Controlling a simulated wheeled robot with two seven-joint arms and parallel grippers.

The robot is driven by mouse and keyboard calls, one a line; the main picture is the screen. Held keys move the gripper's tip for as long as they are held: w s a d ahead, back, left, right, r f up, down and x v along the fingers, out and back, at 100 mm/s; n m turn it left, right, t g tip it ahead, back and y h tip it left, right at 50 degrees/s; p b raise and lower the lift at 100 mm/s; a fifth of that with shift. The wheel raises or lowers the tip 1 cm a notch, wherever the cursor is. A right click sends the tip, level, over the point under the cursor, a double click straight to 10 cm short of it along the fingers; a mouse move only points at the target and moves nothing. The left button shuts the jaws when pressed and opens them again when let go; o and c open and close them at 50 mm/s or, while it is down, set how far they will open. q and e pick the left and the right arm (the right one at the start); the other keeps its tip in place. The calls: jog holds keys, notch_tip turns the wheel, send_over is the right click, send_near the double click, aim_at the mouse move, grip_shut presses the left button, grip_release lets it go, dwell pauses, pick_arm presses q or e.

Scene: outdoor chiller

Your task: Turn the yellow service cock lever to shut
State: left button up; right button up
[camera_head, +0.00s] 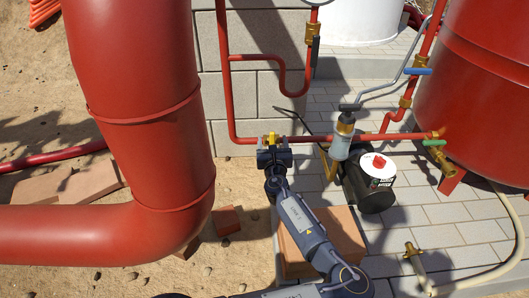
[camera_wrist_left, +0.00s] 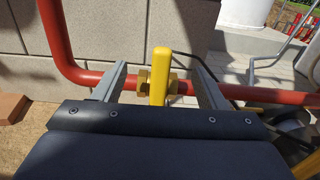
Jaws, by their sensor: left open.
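The yellow service cock lever (camera_wrist_left: 160,76) stands upright in the left wrist view, across the red horizontal pipe (camera_wrist_left: 88,78). Its brass valve body (camera_wrist_left: 142,82) sits on that pipe behind it. In the head view the lever (camera_head: 272,138) shows small at the tip of my left gripper (camera_head: 273,152). In the wrist view my left gripper (camera_wrist_left: 160,80) is open, one finger on each side of the lever, with a gap on both sides. I cannot tell whether the fingertips reach past the lever in depth. My right gripper is not in view.
A large red pipe (camera_head: 140,90) bends close on the left of my arm. A grey block wall (camera_head: 262,95) stands behind the cock. On the right are a black pump (camera_head: 366,190), a blue-grey cylinder (camera_head: 342,137) and a red tank (camera_head: 480,85). Bricks (camera_head: 345,235) lie under my arm.

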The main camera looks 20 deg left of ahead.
pick_arm(q)
jog(key=shift+s, duration=0.1)
jog(key=v, duration=0.7)
dwell(0.5)
